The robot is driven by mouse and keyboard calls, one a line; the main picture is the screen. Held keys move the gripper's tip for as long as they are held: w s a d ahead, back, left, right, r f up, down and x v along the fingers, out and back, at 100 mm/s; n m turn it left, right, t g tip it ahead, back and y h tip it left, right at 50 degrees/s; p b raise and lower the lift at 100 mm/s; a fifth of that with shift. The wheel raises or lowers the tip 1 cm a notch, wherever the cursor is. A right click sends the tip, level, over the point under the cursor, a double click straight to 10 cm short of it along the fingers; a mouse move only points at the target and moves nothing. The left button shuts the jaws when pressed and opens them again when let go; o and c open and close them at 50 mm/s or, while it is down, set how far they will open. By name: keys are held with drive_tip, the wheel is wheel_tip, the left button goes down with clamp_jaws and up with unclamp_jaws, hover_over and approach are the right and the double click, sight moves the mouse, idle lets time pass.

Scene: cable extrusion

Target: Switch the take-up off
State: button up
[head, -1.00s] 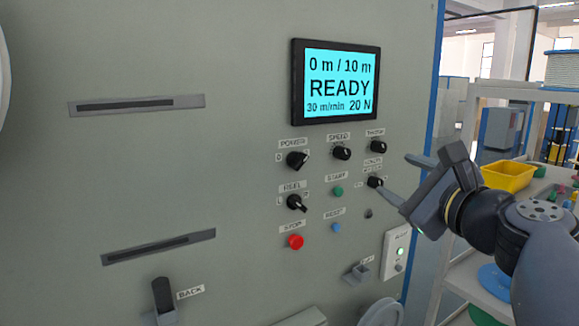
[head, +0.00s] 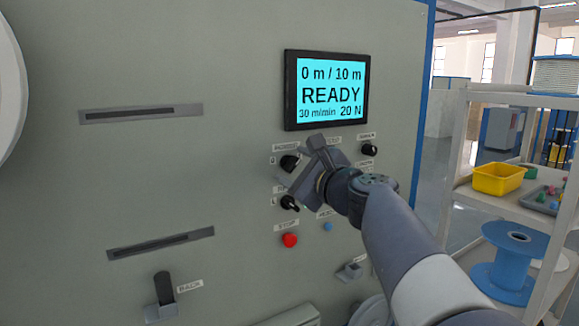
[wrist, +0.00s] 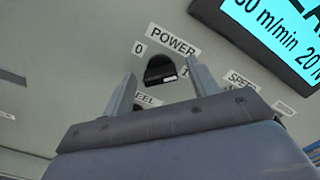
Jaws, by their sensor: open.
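The take-up panel's display (head: 331,88) reads "0 m / 10 m READY 30 m/min 20 N" and is lit. The black POWER knob (head: 289,162) is on the panel below it. In the wrist view the POWER knob (wrist: 160,69) has "0" at its left and another mark, partly hidden, at its right. Its pale pointer mark faces toward the right-hand side. My gripper (head: 299,170) is at the panel by this knob. In the wrist view my open fingers (wrist: 158,82) stand on either side of the knob, with gaps to it; contact is not visible.
The REEL knob (head: 289,203), red STOP button (head: 290,240) and blue button (head: 328,227) sit below. Another knob (head: 369,150) is at the right. My arm covers several controls. A shelf with a yellow bin (head: 497,178) and blue spool (head: 513,262) stands at the right.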

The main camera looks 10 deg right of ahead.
drive_tip(key=c, duration=1)
